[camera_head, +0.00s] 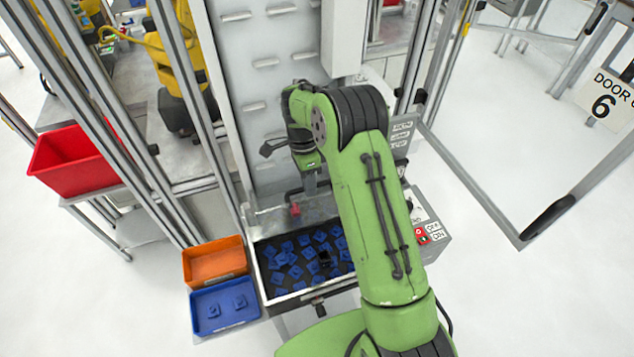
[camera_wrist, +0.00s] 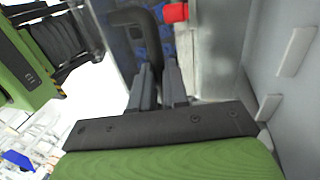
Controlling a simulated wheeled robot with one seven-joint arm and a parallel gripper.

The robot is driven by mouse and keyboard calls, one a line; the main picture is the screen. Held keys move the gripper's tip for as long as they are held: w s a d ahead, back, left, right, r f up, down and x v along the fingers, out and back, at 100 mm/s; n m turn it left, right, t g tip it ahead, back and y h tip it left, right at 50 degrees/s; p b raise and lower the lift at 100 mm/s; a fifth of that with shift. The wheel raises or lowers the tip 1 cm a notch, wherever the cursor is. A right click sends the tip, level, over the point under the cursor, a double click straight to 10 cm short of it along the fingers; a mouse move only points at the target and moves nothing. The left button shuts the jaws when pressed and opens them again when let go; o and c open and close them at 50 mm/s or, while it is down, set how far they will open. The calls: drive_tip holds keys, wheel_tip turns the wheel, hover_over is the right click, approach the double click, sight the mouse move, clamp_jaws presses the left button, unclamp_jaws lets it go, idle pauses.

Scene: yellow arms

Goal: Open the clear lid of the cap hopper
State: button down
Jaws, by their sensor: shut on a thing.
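The cap hopper (camera_head: 262,285) is a dark open-topped bin in the head view, with many blue caps (camera_head: 290,262) showing inside it. My gripper (camera_head: 311,190) is over its back part, in front of the pale ribbed panel. In the wrist view my gripper's fingers (camera_wrist: 160,88) are close together on a black bent handle (camera_wrist: 138,18), with blue behind it. A red piece (camera_head: 295,209) is beside the gripper; it also shows in the wrist view (camera_wrist: 175,12). The clear lid is hard to make out, so I cannot tell its angle.
An orange bin (camera_head: 215,262) and a blue bin (camera_head: 226,305) with caps stand left of the hopper. A control box (camera_head: 432,240) is on its right. Aluminium posts frame the left; an open door panel (camera_head: 540,130) stands right. Floor at the right is clear.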

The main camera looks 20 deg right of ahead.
drive_tip(key=shift+w+f+g, duration=0.3)
drive_tip(key=shift+w+g, duration=0.2)
drive_tip(key=shift+g, duration=0.1)
drive_tip(key=c, duration=1.6)
unclamp_jaws()
drive_tip(key=shift+s, duration=0.1)
drive_tip(key=o, duration=0.5)
drive_tip(key=shift+w+a, duration=0.1)
drive_tip(key=shift+w, duration=0.15)
